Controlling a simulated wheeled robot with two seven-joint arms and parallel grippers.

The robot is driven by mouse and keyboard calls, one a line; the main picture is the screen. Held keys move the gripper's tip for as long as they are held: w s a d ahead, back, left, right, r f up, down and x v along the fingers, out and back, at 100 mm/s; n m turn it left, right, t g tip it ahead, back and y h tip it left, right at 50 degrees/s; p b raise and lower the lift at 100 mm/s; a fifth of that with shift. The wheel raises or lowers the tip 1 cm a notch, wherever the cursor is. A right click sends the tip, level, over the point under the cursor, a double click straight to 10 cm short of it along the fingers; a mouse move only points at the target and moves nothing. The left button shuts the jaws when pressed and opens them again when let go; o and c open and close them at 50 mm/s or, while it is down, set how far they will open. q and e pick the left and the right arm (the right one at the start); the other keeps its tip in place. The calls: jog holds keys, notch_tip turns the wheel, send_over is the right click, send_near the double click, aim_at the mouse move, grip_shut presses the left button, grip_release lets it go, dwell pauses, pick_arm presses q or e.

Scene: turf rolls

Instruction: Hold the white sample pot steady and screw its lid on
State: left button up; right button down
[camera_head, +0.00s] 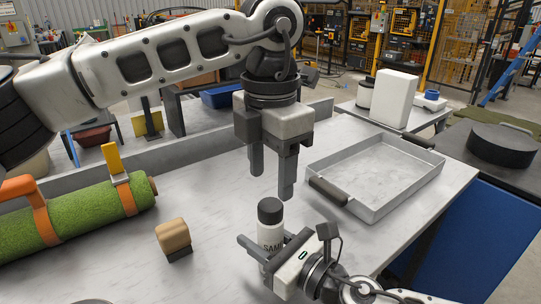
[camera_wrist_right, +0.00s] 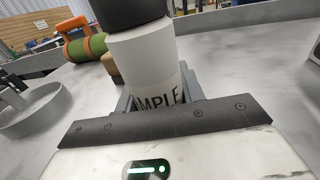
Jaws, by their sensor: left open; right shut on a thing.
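The white sample pot (camera_head: 270,236) stands upright on the grey table, with dark lettering on its side. Its dark lid (camera_head: 270,210) sits on top of the pot; I cannot tell how tightly. My right gripper (camera_head: 262,256) is shut around the lower part of the pot. In the right wrist view the pot (camera_wrist_right: 147,62) rises between the fingers, and the lid (camera_wrist_right: 125,12) is cut off by the top edge. My left gripper (camera_head: 271,184) points down with open, empty fingers, above the lid and apart from it.
A grey metal tray (camera_head: 425,178) with dark handles lies to the right of the pot. A tan block (camera_head: 173,236) on a dark base stands to the left. A strapped green turf roll (camera_head: 85,214) lies farther left. Bare table shows between them.

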aim_at(270, 204)
pick_arm(q)
notch_tip(270, 204, down, 6)
jog(key=shift+r, duration=0.1)
dwell(0.4)
jog(key=c, duration=1)
jog(key=shift+c, duration=0.2)
jog(key=o, duration=1.2)
jog(key=shift+c, duration=0.2)
jog(key=shift+r, duration=0.1)
notch_tip(270, 204, up, 12)
